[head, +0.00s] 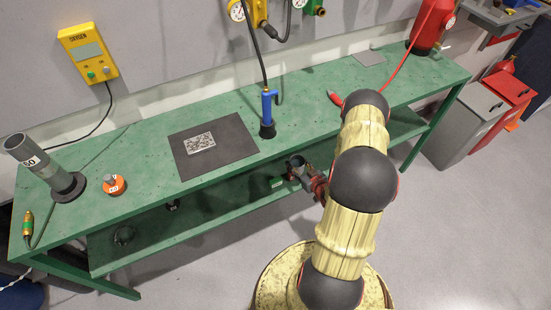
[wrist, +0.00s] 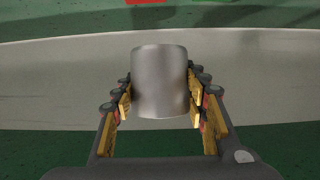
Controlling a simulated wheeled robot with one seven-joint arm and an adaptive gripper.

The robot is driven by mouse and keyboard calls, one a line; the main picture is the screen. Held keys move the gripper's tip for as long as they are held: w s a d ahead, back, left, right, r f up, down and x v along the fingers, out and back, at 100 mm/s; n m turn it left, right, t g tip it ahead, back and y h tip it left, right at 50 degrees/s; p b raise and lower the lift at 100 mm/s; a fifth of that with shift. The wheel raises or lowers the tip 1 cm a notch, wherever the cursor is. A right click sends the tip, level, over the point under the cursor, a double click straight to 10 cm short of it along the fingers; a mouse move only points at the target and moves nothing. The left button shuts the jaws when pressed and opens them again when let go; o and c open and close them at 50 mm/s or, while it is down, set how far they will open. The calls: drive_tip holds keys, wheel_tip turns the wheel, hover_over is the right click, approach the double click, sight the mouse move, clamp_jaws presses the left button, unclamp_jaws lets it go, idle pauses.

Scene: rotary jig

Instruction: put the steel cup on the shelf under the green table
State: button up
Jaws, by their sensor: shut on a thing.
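The steel cup (wrist: 160,82) is upright in the wrist view, between the two fingers of my gripper (wrist: 160,100), which is shut on it. In the head view the cup (head: 296,161) is a small dark-grey shape at the front edge of the green table (head: 330,118). My gripper (head: 309,178) is just below and right of it there, partly hidden by my arm. The green shelf (head: 215,212) runs under the table, and my arm covers part of its right side. I cannot tell the gap between cup and shelf.
Bare shelf shows between.

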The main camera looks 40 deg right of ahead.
drive_tip(key=f+b+x, duration=0.1)
drive_tip(key=x, duration=0.4)
drive_tip(key=a+f+b+x, duration=0.1)
drive_tip(key=b+x, duration=0.1)
drive_tip(key=x, duration=0.3)
drive_tip(key=s+b+x, duration=0.1)
drive_tip(key=b+x, duration=0.1)
drive_tip(key=x, duration=0.3)
drive_tip(key=shift+w+a+f, duration=0.15)
drive_tip(key=shift+w+f, duration=0.25)
drive_tip(key=shift+f, duration=0.15)
drive_tip(key=shift+w+f+b, duration=0.15)
drive_tip(key=shift+f+b, duration=0.45)
drive_tip(key=shift+f, duration=0.35)
drive_tip(key=shift+w+f+b, duration=0.2)
drive_tip(key=shift+f+b, duration=0.4)
drive_tip(key=shift+f, duration=0.35)
drive_tip(key=shift+f, duration=0.1)
drive_tip(key=o, duration=1.2)
drive_tip(key=shift+o, duration=0.5)
